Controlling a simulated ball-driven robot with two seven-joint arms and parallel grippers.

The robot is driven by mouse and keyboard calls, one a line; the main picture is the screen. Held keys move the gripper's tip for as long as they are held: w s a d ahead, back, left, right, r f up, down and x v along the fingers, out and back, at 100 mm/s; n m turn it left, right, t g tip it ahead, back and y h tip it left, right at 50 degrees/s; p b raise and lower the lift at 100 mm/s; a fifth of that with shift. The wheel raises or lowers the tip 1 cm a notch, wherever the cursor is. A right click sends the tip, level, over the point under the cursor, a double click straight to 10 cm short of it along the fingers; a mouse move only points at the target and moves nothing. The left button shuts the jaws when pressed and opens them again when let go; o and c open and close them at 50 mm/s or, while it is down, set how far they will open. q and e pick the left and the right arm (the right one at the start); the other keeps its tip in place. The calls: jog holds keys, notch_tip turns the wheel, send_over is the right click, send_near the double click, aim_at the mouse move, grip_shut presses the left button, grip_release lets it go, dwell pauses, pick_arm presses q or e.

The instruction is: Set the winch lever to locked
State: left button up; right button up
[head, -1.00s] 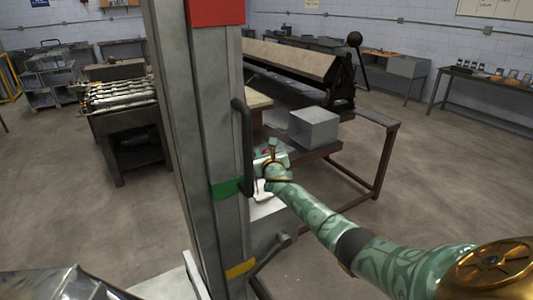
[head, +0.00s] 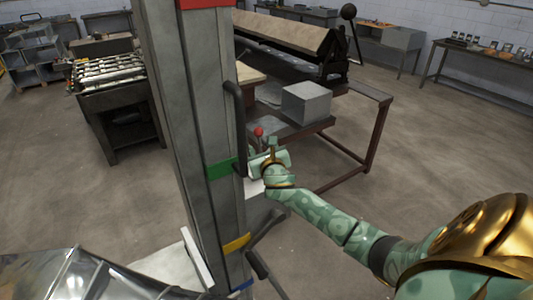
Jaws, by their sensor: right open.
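A tall grey metal column (head: 195,120) stands in front of me, with red, green (head: 222,168), yellow (head: 236,244) and blue bands. A small red ball knob (head: 259,132) shows just right of the column, above my right gripper; it looks like the winch lever's end, but its stem is mostly hidden. My right gripper (head: 257,166) is open beside the column, at about the green band's height. Whether its fingers touch the lever cannot be told. My left gripper is out of view.
A black vertical handle (head: 236,120) is fixed to the column close to my right gripper. A dark crank-like bar (head: 264,229) sticks out low down. Behind are a grey box (head: 306,102) and a brown-framed bench (head: 369,140). Shiny sheet metal (head: 75,275) lies at lower left.

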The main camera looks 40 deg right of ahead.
jog(key=v, duration=0.5)
jog(key=shift+s+a, duration=0.1)
jog(key=shift+s, duration=0.05)
jog(key=shift+f, duration=0.1)
